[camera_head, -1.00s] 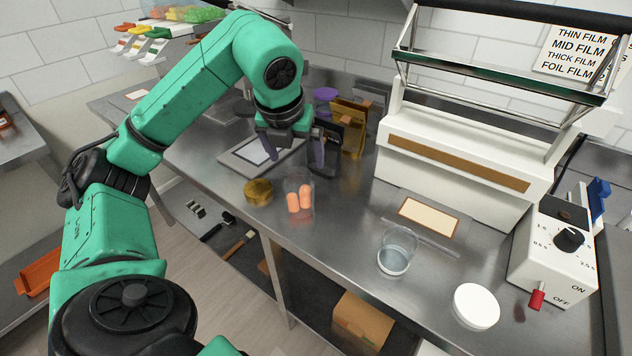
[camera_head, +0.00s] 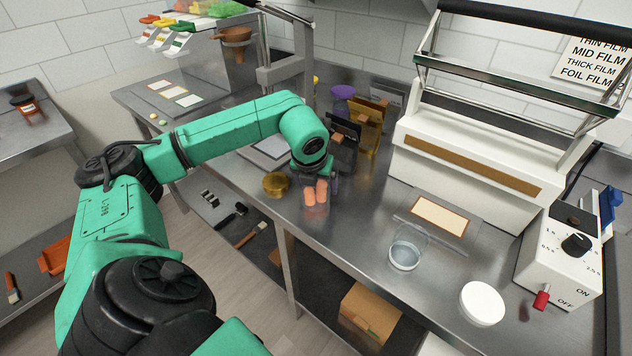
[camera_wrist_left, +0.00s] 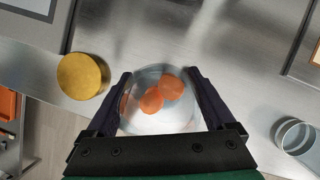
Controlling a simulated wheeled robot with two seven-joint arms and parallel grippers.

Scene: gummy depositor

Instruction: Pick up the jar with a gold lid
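A clear jar (camera_head: 316,198) with orange gummies in it stands upright on the steel table. No lid shows on it; a round gold lid (camera_head: 276,184) lies on the table just to its left. My left gripper (camera_head: 318,180) is over the jar, pointing down. In the left wrist view, the open fingers of my left gripper (camera_wrist_left: 160,85) are on either side of the jar (camera_wrist_left: 158,112), close to its walls; whether they touch is unclear. The gold lid (camera_wrist_left: 82,76) is outside the left finger. My right gripper is not in view.
A second clear jar (camera_head: 405,249) and a white lid (camera_head: 482,304) stand to the right. A white sealing machine (camera_head: 465,165) and its control box (camera_head: 563,255) are behind and right. Dark and gold upright packets (camera_head: 362,125) stand behind the jar. The table's front edge is close.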

